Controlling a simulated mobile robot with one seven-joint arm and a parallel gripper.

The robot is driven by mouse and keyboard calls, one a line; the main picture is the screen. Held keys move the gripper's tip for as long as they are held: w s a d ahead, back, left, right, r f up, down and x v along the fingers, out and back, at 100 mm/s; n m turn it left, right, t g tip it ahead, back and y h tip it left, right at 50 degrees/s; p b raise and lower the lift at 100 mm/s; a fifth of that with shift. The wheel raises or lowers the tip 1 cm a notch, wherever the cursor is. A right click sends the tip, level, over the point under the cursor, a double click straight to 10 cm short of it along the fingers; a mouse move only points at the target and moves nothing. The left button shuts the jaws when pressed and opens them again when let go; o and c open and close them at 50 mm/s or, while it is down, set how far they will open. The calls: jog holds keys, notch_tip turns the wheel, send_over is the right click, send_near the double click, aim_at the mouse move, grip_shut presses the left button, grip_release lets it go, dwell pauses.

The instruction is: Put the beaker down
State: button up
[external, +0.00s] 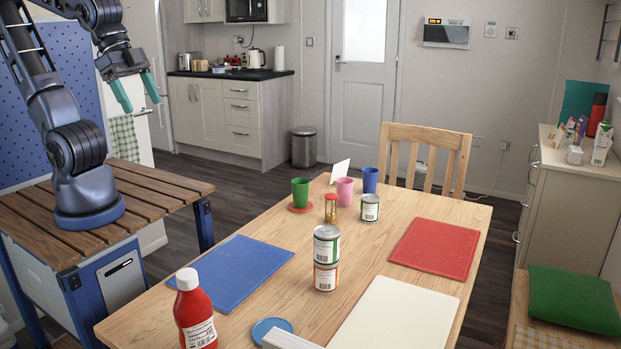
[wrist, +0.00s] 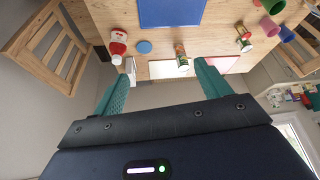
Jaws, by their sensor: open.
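Three cups stand upright on the wooden table (external: 283,262): a green one (external: 300,190), a pink one (external: 345,191) and a blue one (external: 370,179). Which of them is the beaker I cannot tell for sure. The green cup is on a red round coaster (external: 300,209); the other two are right of it, near the table's far end. My gripper (external: 139,98) is open and empty, raised high at the left, well away from the cups. In the wrist view its teal fingers (wrist: 162,72) are spread wide with nothing between them.
Two stacked cans (external: 326,258), a single can (external: 370,208), a small jar (external: 331,209) and a red sauce bottle (external: 195,312) stand on the table. Blue (external: 233,270), red (external: 435,248) and white (external: 395,315) mats lie flat. A white card (external: 340,171) stands behind the cups.

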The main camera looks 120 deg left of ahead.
jog(key=s+d+r+m+h, duration=0.1)
jog(key=s+d+m, duration=0.1)
jog(key=s, duration=0.3)
jog(key=shift+s+d+r+m, duration=0.25)
jog(key=shift+r+m, duration=0.05)
jog(key=shift+r, duration=0.1)
